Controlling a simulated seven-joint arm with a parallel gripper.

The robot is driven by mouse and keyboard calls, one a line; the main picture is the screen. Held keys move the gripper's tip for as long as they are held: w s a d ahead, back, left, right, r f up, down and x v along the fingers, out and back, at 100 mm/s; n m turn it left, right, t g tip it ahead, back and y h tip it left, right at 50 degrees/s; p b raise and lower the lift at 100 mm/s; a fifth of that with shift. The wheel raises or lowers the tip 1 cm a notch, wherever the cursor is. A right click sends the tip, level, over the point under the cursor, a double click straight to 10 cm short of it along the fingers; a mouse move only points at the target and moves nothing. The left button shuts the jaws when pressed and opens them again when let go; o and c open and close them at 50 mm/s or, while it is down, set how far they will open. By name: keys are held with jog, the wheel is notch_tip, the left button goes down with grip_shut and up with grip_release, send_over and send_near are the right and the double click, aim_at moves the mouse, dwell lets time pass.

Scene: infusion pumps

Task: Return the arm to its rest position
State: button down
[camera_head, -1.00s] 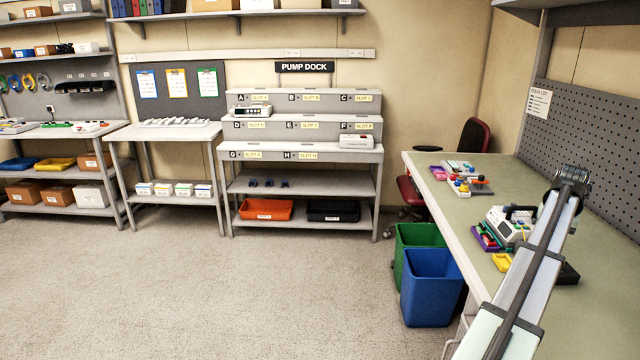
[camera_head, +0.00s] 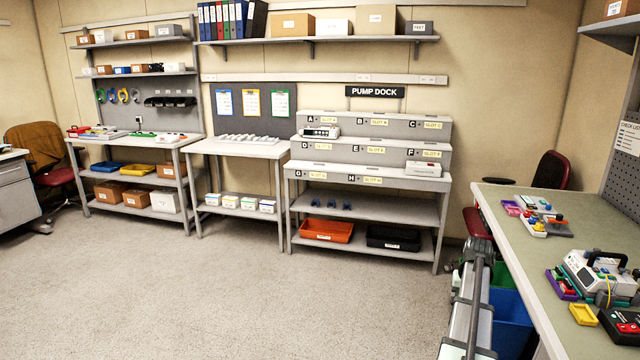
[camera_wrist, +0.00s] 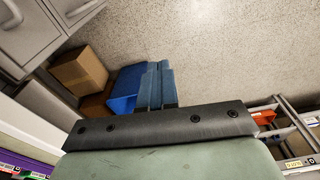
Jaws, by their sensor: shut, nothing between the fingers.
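My gripper (camera_wrist: 157,85) is in the wrist view, its two blue-grey fingers side by side, shut and empty. It points out over the speckled floor (camera_wrist: 215,50), with a blue bin (camera_wrist: 124,85) just beyond and to the left of the fingers. In the head view my arm rises from the bottom edge, right of centre, in front of the blue bin (camera_head: 512,320) and left of the workbench. My fingers cannot be made out in the head view.
The workbench (camera_head: 520,255) on the right carries a white pump device (camera_head: 590,275) and small coloured parts. The pump dock (camera_head: 370,205) stands at the back, with pumps on its tiers. A red chair (camera_head: 550,170) is behind the bins. The floor (camera_head: 220,300) at left and centre is clear.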

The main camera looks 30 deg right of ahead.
jog(key=w+a+f+n, duration=0.2)
jog(key=w+a+f, duration=0.25)
jog(key=a, duration=0.55)
jog(key=w+a+f+n, duration=0.1)
jog(key=w+a+f, duration=0.35)
jog(key=a, duration=0.55)
jog(key=w+a+f+n, duration=0.25)
jog(key=w+a, duration=0.35)
jog(key=a, duration=0.4)
jog(key=s+a+f+n, duration=0.2)
jog(key=a+f, duration=0.2)
jog(key=a, duration=0.7)
jog(key=s+a+f+n, duration=0.1)
jog(key=s+a+f, duration=0.15)
jog(key=a, duration=0.85)
jog(key=s+a+f+n, duration=0.15)
jog(key=a+f, duration=0.25)
jog(key=a, duration=0.7)
jog(key=s+f+g, duration=0.3)
jog(key=s+f, duration=0.7)
jog(key=s, duration=0.4)
jog(key=s+f+g, duration=0.4)
jog(key=s+f, duration=0.6)
jog(key=s, duration=0.5)
jog(key=shift+d+f+g+y, duration=0.2)
jog(key=shift+d+g+y, duration=0.1)
jog(key=shift+d+y, duration=0.1)
